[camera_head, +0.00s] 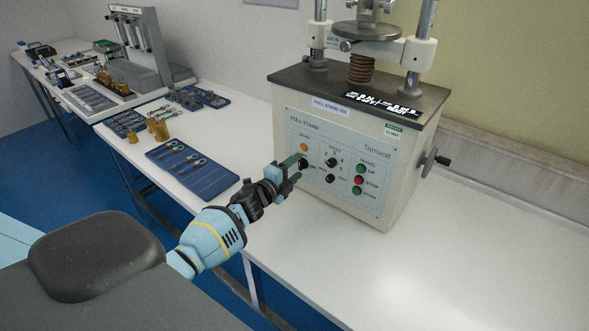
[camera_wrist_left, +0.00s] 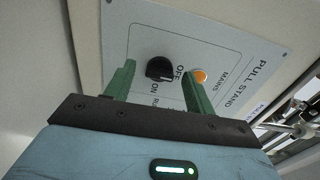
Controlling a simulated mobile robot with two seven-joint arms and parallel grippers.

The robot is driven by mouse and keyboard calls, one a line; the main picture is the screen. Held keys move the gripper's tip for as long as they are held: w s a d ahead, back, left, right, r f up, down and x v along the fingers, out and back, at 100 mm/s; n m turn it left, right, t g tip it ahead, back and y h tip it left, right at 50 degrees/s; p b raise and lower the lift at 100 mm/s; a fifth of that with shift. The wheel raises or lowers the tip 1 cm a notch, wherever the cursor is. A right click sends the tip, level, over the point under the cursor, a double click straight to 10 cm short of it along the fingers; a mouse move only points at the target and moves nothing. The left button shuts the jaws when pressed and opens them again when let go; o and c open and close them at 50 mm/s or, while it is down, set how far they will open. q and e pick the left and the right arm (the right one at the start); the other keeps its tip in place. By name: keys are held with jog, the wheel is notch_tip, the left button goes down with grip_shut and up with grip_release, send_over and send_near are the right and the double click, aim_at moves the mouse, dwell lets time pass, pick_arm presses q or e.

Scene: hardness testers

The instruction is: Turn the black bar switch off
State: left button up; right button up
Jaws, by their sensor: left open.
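The black bar switch (camera_head: 304,163) is on the front panel of the pull stand (camera_head: 348,175), below an orange lamp (camera_head: 304,147). In the left wrist view the switch (camera_wrist_left: 160,69) shows beside the words OFF and ON, with the orange lamp (camera_wrist_left: 200,76) to its right. I cannot tell clearly which word its bar points to. My left gripper (camera_head: 299,169) is open at the panel. In the wrist view its two green fingers (camera_wrist_left: 158,70) stand apart on either side of the switch, with gaps visible. My right gripper is not in view.
More dark knobs (camera_head: 331,162) and green and red buttons (camera_head: 359,181) sit to the right on the panel. A crank (camera_head: 438,160) sticks out from the machine's right side. A blue tray of tools (camera_head: 205,178) lies left on the white bench. The bench front right (camera_head: 440,270) is clear.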

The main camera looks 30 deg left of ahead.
pick_arm(q)
jog(key=s, duration=0.7)
jog(key=shift+s+a, duration=0.3)
jog(key=shift+f, duration=0.1)
dwell(0.3)
